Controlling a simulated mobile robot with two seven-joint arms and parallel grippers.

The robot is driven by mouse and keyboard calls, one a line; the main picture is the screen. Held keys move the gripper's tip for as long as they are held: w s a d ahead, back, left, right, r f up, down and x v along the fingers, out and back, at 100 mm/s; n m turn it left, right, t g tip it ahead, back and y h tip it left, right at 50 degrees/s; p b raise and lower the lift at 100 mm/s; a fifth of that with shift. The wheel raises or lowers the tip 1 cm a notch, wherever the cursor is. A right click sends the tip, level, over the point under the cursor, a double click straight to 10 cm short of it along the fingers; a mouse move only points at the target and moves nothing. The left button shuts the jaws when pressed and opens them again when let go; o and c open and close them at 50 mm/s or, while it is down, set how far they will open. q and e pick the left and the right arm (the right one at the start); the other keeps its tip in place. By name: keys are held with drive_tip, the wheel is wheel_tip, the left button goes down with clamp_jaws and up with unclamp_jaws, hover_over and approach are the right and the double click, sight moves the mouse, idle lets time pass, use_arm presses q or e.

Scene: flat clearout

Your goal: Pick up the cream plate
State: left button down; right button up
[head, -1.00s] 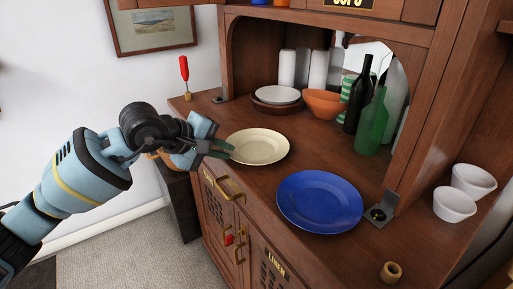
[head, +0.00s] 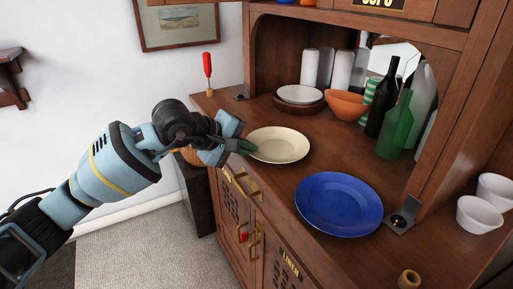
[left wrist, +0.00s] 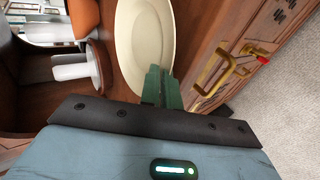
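The cream plate (head: 280,145) lies on the wooden counter of the cabinet, near its left front edge. In the left wrist view the plate (left wrist: 142,40) fills the top middle, its rim running down to the fingers. My left gripper (head: 246,147) is at the plate's left rim. Its green fingers (left wrist: 161,88) are close together and look shut on the rim. The plate looks flat, and I see no clear gap beneath it. My right gripper is in neither view.
A blue plate (head: 339,204) lies to the right on the counter. Behind are stacked dishes (head: 300,95), an orange bowl (head: 348,106) and bottles (head: 396,125). A red screwdriver (head: 207,66) stands at the back left. White cups (head: 480,214) are at the right.

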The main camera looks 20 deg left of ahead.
use_arm(q)
drive_tip(key=shift+r, duration=0.7)
wheel_tip(320, 180, up, 2)
drive_tip(key=shift+r, duration=0.2)
drive_tip(key=s+a+r+b, duration=0.1)
drive_tip(key=s+a+b, duration=0.2)
drive_tip(key=s+a, duration=0.7)
drive_tip(key=shift+s, duration=1.25)
